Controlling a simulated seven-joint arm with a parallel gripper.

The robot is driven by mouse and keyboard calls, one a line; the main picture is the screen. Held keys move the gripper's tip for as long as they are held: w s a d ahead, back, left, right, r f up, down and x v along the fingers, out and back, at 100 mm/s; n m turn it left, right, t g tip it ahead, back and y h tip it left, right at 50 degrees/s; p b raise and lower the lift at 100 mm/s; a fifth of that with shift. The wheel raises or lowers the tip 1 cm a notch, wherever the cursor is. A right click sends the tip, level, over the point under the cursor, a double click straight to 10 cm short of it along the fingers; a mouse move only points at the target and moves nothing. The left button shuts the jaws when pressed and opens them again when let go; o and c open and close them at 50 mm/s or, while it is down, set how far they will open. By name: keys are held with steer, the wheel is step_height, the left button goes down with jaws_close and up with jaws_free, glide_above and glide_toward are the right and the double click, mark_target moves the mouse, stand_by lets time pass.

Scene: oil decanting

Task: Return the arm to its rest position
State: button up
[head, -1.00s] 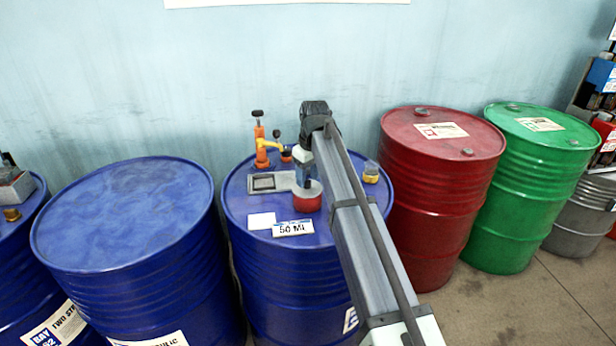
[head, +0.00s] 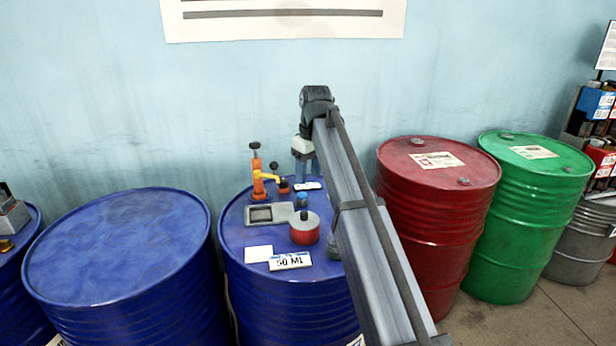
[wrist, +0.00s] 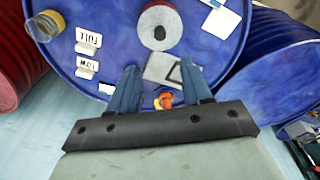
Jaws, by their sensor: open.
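My gripper (head: 303,178) hangs above the back of the middle blue drum (head: 240,300), its blue fingers pointing down. In the wrist view my gripper (wrist: 158,68) shows two fingers apart with nothing held between them. My arm reaches in from the lower right and hides the drum's right side.
An orange pump (head: 259,182) stands at the drum's back left. A "50 ML" card (head: 290,261) is at the front. An amber jar (wrist: 43,27) shows in the wrist view. Red (head: 425,205) and green drums (head: 530,220) stand right; a bare-topped blue drum (head: 120,240) stands left.

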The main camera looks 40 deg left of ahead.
stand_by(0.4)
